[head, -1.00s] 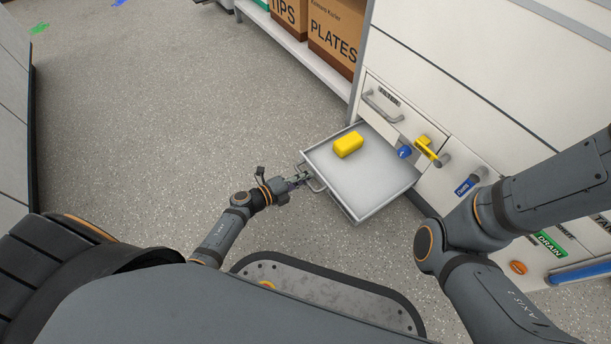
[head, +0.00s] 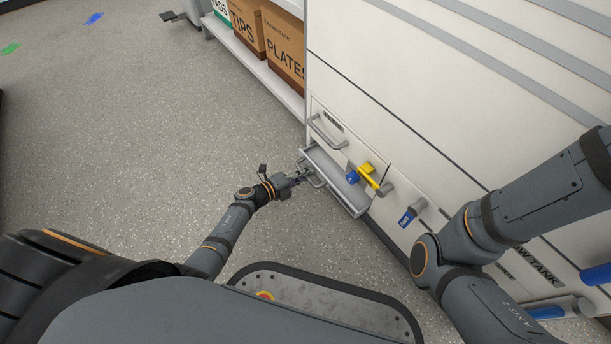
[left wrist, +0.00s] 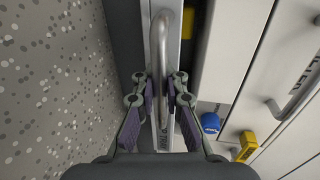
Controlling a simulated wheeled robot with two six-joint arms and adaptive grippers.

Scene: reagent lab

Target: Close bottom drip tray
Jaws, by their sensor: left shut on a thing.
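The bottom drip tray (head: 340,184) is a shallow grey drawer low in the white cabinet. My left gripper (head: 303,176) is at the tray's front, shut on the tray handle (head: 316,180). In the left wrist view the silver handle (left wrist: 158,45) runs between the two fingers of my left gripper (left wrist: 160,92). A patch of yellow (left wrist: 188,22) shows inside the tray there; the block itself is not visible in the head view. My right gripper is out of view; only its arm shows.
Above the tray is another drawer front with a handle (head: 325,132). A blue knob (head: 352,177) and a yellow valve handle (head: 374,180) stick out close to the tray's right side. Boxes (head: 283,45) stand on a shelf behind.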

